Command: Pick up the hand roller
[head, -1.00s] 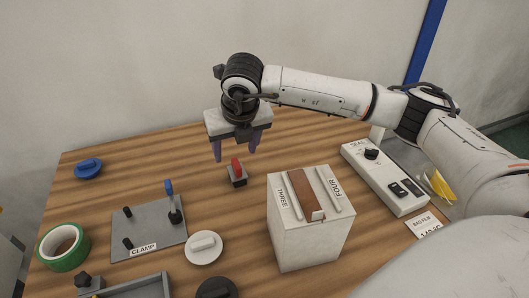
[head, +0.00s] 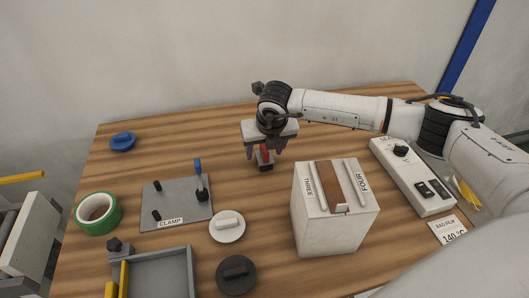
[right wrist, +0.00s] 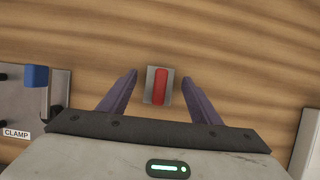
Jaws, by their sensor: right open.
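What I take for the hand roller, a small piece with a red grip on a grey block (head: 265,158), stands on the wooden table behind the white block. In the right wrist view the hand roller (right wrist: 160,87) lies between and just beyond the fingertips. My right gripper (head: 265,151) points down over it, fingers spread to either side. In the right wrist view the right gripper (right wrist: 159,78) is open and empty, with a gap on both sides of the red grip. My left gripper is not in view.
A white block (head: 335,228) marked THREE and FOUR stands in front. The clamp plate (head: 177,212) with a blue-tipped lever is to the left. A sealer box (head: 412,175) is to the right. Green tape (head: 99,214), a white disc (head: 227,232) and a grey tray (head: 162,275) are nearer.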

